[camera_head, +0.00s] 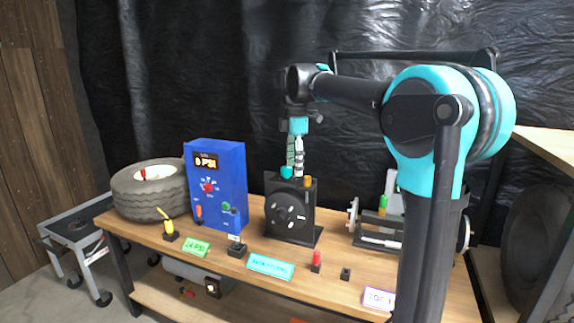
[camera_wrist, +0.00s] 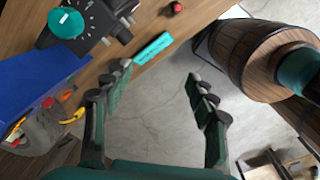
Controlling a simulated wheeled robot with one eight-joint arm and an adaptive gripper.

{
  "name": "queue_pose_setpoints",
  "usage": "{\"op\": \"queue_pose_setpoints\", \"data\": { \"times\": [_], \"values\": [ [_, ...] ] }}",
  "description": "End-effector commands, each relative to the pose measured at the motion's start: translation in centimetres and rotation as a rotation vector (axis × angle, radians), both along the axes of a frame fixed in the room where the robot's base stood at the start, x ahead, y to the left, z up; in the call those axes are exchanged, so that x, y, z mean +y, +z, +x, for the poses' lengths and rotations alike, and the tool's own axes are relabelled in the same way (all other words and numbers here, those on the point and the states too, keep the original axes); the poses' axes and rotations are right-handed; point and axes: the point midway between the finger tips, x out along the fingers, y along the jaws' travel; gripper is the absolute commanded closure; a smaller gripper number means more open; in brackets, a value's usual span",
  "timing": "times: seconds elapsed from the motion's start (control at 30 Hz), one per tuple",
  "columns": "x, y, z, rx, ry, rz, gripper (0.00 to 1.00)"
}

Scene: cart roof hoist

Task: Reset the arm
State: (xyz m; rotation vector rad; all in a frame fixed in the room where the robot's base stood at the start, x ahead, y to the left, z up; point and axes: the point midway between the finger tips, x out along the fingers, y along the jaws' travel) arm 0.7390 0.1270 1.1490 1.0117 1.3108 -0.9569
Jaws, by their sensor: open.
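My arm rises at the right of the head view, reaches left over the workbench and bends down at the wrist. My gripper (camera_head: 294,165) hangs above the black dial unit (camera_head: 290,214); from this angle I cannot tell the gap between them. In the wrist view my gripper (camera_wrist: 158,78) is open, its two green-and-black fingers wide apart. Nothing is between them; grey floor shows beyond. The dial unit's teal knob (camera_wrist: 66,23) shows at the wrist view's upper left.
The workbench (camera_head: 140,231) carries a tyre (camera_head: 149,190), a blue PSI box (camera_head: 216,184), small coloured controls, labels and a metal fixture (camera_head: 378,241). A grey cart (camera_head: 75,235) stands left. A wooden barrel (camera_wrist: 262,60) stands on the floor. A shelf (camera_head: 545,146) is at right.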

Motion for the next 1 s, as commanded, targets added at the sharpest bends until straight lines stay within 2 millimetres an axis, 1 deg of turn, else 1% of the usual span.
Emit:
{"op": "queue_pose_setpoints", "data": {
  "times": [0.17, 0.27, 0.37, 0.47, 0.5, 0.57, 0.6, 0.67, 0.7, 0.8, 0.83, 0.9, 1.0],
  "values": [
    [-2.3, -3.3, -1.1, -0.029, -0.188, 0.018, 0.42],
    [-3.8, -5.7, -2.2, -0.049, -0.327, 0.034, 0.42],
    [-5.7, -8.8, -3.8, -0.074, -0.498, 0.057, 0.42],
    [-8.3, -13.0, -6.4, -0.107, -0.730, 0.094, 0.42],
    [-9.4, -15.0, -7.8, -0.120, -0.838, 0.113, 0.42],
    [-11.0, -18.0, -10.1, -0.140, -1.002, 0.146, 0.42],
    [-12.0, -19.9, -11.8, -0.153, -1.110, 0.169, 0.42],
    [-13.3, -22.7, -14.4, -0.170, -1.267, 0.206, 0.42],
    [-14.0, -24.4, -16.1, -0.179, -1.365, 0.231, 0.42],
    [-15.4, -27.9, -19.9, -0.199, -1.573, 0.290, 0.42],
    [-15.7, -28.7, -20.9, -0.202, -1.624, 0.304, 0.42],
    [-16.2, -30.2, -22.7, -0.209, -1.720, 0.335, 0.42],
    [-16.7, -31.5, -24.4, -0.213, -1.805, 0.363, 0.42]
  ]
}}
